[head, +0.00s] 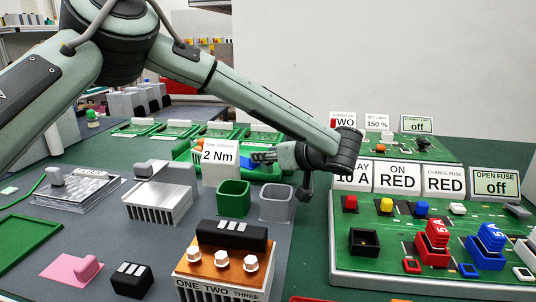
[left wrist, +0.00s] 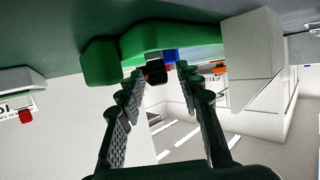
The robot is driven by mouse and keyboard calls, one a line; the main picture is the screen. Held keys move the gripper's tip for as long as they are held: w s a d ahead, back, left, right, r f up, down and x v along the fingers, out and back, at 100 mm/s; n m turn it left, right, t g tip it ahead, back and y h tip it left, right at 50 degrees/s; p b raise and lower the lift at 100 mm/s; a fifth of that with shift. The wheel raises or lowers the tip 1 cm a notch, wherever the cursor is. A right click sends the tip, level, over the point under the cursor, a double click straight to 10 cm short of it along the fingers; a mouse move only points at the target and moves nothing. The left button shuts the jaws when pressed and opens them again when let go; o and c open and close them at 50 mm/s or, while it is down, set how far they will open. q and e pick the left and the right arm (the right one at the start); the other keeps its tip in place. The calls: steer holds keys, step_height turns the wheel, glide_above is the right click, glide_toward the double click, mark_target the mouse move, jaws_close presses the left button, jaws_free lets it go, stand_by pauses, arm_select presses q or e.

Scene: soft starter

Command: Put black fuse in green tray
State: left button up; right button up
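My left gripper (head: 262,157) reaches in from the right end of its arm, just right of the "2 Nm" sign, over a green tray (head: 186,155). In the left wrist view its two fingers (left wrist: 158,76) stand apart. A small black block (left wrist: 155,72), apparently the black fuse, shows in the gap near the fingertips, with space on both sides. Green tray-like parts (left wrist: 150,40) lie right behind it. Whether the block rests on them cannot be told. In the head view the block cannot be told from the dark fingers. My right gripper is not in view.
A green bin (head: 233,196) and a grey bin (head: 276,203) stand in front of the gripper. The "2 Nm" sign (head: 220,164) is close on its left. A board at right holds red (head: 434,243) and blue (head: 486,246) fuses and an empty-looking black socket (head: 364,243).

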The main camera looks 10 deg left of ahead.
arm_select(q)
steer(key=shift+d+r, duration=0.1)
steer(key=shift+r, duration=0.05)
steer(key=b+v, duration=0.1)
steer(key=v, duration=0.9)
steer(key=shift+s+d, duration=0.25)
steer(key=shift+s, duration=0.05)
steer(key=shift+s+d+r, duration=0.3)
steer(key=shift+s, duration=0.1)
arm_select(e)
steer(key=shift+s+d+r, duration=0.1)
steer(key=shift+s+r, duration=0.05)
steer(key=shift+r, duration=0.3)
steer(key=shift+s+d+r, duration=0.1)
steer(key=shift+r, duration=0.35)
arm_select(q)
steer(key=shift+f, duration=0.1)
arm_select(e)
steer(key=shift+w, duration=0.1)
